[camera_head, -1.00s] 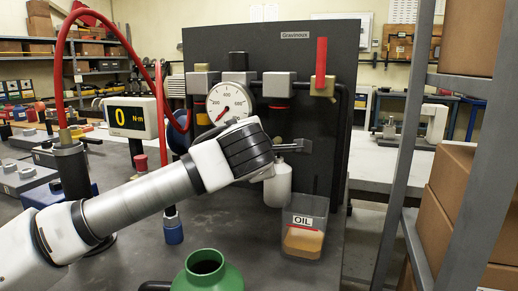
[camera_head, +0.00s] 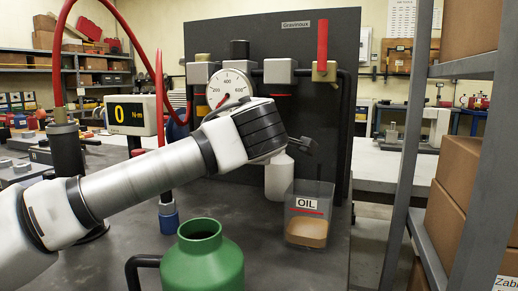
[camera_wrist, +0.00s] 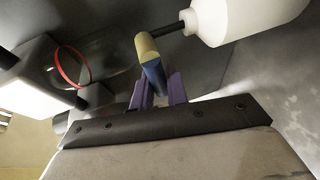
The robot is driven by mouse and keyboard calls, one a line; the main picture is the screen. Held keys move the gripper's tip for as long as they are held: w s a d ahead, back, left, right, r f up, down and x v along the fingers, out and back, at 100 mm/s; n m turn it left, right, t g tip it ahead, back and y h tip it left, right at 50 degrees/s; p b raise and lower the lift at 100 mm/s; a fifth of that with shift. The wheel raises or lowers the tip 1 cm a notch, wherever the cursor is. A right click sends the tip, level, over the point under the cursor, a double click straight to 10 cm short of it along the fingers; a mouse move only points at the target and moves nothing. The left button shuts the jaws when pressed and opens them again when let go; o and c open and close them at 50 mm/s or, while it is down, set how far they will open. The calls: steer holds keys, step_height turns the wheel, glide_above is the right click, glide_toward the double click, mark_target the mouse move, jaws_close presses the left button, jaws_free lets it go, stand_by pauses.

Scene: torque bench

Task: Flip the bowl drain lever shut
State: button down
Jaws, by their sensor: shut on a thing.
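The white bowl (camera_head: 278,178) hangs under the dark panel's fittings, partly behind my gripper (camera_head: 306,146). It also shows at the top right of the wrist view (camera_wrist: 245,18), with a dark stem coming off it. At that stem's end is the drain lever (camera_wrist: 151,62), a short bar with a yellowish end and a blue side. The purple fingers of my gripper (camera_wrist: 158,92) are closed about the lever's near part. In the head view the lever is not clear, hidden at the gripper. The lever's exact angle is hard to tell.
A clear OIL container (camera_head: 307,230) with amber contents stands below and right of the bowl. A green can (camera_head: 202,262) is in the front. A dial gauge (camera_head: 230,88) and a red-handled valve (camera_head: 322,50) are on the panel. A grey shelf post (camera_head: 405,150) stands right.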

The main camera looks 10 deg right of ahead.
stand_by(0.3)
steer(key=c, duration=1.4)
jaws_free()
steer(key=shift+s, duration=0.1)
steer(key=v, duration=1.3)
steer(key=shift+s+a, duration=0.1)
steer(key=shift+s, duration=0.2)
